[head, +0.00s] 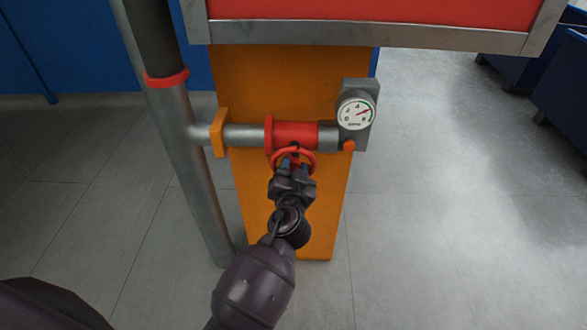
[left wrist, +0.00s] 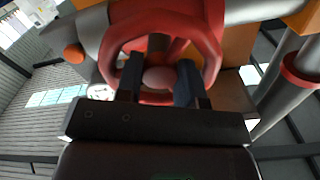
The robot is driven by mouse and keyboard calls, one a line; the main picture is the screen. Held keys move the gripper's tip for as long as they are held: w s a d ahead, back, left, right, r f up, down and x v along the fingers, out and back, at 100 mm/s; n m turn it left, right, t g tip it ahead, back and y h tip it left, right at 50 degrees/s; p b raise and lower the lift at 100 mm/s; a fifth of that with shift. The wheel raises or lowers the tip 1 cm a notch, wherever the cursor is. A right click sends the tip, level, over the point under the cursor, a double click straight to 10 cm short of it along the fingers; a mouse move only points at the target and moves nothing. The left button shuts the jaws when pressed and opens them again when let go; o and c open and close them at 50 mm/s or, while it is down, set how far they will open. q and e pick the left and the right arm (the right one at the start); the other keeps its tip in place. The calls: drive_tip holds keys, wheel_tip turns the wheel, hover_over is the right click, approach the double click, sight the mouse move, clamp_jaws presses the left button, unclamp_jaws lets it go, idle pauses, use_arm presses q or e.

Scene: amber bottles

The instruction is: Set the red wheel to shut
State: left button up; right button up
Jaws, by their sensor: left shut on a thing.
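The red wheel (head: 307,157) sits on the front of a red valve body (head: 297,135) in a grey horizontal pipe. My left gripper (head: 292,168) is at the wheel and covers its lower part in the head view. In the left wrist view the red wheel (left wrist: 212,45) fills the upper middle, with its round hub between the two dark fingers of the left gripper (left wrist: 159,80). The left gripper is shut on the wheel. A round white gauge (head: 355,114) stands right of the valve, with a red needle. My right gripper is in neither view.
An orange panel (head: 240,85) stands behind the pipe. A grey upright pipe (head: 185,140) with a red band is at the left. A red board with a grey frame (head: 370,36) hangs above. Grey floor (head: 450,220) is clear at the right.

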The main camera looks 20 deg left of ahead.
use_arm(q)
drive_tip(key=m, duration=0.6)
drive_tip(key=shift+r+m+p, duration=0.15)
drive_tip(key=shift+m+p, duration=0.15)
drive_tip(key=shift+p, duration=0.05)
drive_tip(key=shift+m, duration=0.9)
drive_tip(key=m+p, duration=0.1)
drive_tip(key=m, duration=0.1)
drive_tip(key=shift+m, duration=0.4)
drive_tip(key=m+p, duration=0.1)
drive_tip(key=m, duration=0.2)
drive_tip(key=shift+m+p, duration=0.4)
drive_tip(key=shift+m, duration=0.6)
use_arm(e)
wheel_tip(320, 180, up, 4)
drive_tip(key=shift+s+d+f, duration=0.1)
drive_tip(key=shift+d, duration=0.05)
